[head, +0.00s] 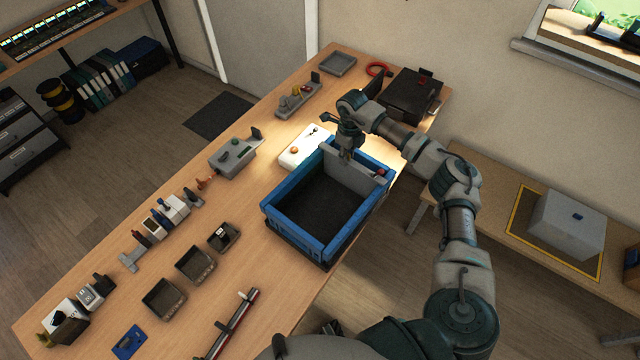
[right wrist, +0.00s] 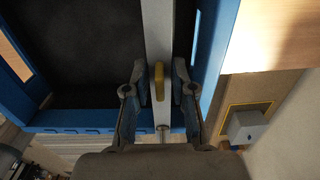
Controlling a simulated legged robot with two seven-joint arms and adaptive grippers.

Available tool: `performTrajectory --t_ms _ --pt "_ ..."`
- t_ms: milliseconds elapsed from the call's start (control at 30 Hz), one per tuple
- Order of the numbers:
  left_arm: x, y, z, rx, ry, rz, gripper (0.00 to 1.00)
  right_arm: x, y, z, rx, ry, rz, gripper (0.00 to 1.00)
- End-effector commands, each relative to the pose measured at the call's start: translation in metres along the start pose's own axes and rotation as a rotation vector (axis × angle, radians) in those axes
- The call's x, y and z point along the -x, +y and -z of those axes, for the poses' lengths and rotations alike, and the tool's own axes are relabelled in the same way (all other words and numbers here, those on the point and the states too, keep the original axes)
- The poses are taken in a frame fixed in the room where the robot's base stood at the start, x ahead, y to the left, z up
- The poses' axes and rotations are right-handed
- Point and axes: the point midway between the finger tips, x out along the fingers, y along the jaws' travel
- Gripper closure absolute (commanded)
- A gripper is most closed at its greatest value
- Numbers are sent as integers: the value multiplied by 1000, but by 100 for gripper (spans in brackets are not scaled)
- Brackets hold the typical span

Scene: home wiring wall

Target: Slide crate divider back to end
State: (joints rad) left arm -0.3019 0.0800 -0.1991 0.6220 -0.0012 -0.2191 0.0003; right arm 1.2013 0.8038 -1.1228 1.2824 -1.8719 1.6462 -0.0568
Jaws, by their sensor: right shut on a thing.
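The blue crate (head: 283,222) stands on the wooden table, open at the top with a dark floor. Its grey divider (head: 362,178) stands upright across it, close to the far end wall. In the right wrist view the divider (right wrist: 158,30) is a pale strip with a yellow tab (right wrist: 159,82), and a narrow dark gap separates it from the blue end wall (right wrist: 208,60). My right gripper (head: 345,155) is at the divider's top edge, its fingers (right wrist: 158,92) on both sides, shut on it. My left gripper is out of view.
A white box (head: 304,146) stands just beyond the crate. A black case (head: 408,92) is at the table's far right corner. Small dark trays (head: 195,265) lie left of the crate. A side bench with a grey box (head: 567,222) is at the right.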

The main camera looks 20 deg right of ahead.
Motion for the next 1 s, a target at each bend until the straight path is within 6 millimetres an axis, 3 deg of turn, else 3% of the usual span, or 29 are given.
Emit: performTrajectory --t_ms 867,900,1000 --pt "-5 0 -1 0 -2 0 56 0 -14 -1 0 -2 1 100" --pt "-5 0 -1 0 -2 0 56 0 -15 -1 0 -2 1 73" --pt "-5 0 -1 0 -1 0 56 0 -15 -1 0 -2 1 48"
